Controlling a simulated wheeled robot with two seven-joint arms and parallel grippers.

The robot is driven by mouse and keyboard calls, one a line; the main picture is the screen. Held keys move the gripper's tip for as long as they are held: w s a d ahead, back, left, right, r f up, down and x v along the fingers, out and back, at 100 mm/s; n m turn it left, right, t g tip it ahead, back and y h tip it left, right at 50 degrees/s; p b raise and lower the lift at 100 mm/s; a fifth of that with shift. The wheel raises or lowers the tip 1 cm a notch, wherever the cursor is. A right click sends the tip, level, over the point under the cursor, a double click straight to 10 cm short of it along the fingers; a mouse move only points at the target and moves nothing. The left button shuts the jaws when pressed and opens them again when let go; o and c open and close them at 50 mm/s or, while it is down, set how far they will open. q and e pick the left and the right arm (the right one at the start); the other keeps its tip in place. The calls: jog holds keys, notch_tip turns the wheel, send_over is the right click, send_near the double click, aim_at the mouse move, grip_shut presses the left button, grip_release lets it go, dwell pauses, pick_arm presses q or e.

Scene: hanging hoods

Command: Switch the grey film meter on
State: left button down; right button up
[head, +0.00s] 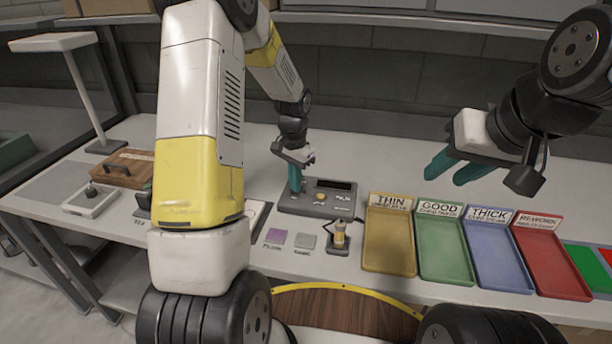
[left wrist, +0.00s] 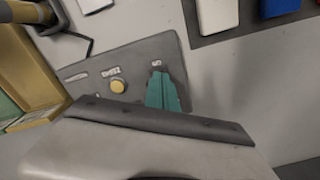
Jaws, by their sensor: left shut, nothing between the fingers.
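The grey film meter (head: 330,209) lies on the bench in the head view, with a dark display on its upper face. In the left wrist view its panel (left wrist: 139,64) shows a yellow round button (left wrist: 117,86) and a small label like "I/O". My left gripper (head: 295,180) is shut and empty, fingers pointing down at the meter's left end. In the left wrist view its teal fingertips (left wrist: 161,80) sit just beside that label and hide what is under it. I cannot tell whether they touch the panel. My right gripper (head: 456,171) is open and empty above the bench.
Trays marked THIN (head: 388,255), GOOD (head: 444,263), THICK (head: 500,270) and REWORK (head: 552,277) stand to the right. The bench behind the meter is clear.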

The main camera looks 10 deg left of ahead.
pick_arm(q)
jog(key=shift+f, duration=0.35)
jog(key=shift+r, duration=3.55)
jog(key=s+r+n+t, duration=0.2)
jog(key=s+r+t, duration=0.1)
jog(key=s+r, duration=0.8)
jog(key=s+d+r+n+t+h, duration=0.1)
jog(key=s+r+n, duration=0.1)
jog(key=s, duration=0.4)
jog(key=s+d+r+n+t+h, duration=0.1)
jog(key=s+r+t, duration=0.1)
jog(key=s+r, duration=0.3)
jog(key=shift+s+n, duration=0.4)
jog(key=shift+s, duration=0.75)
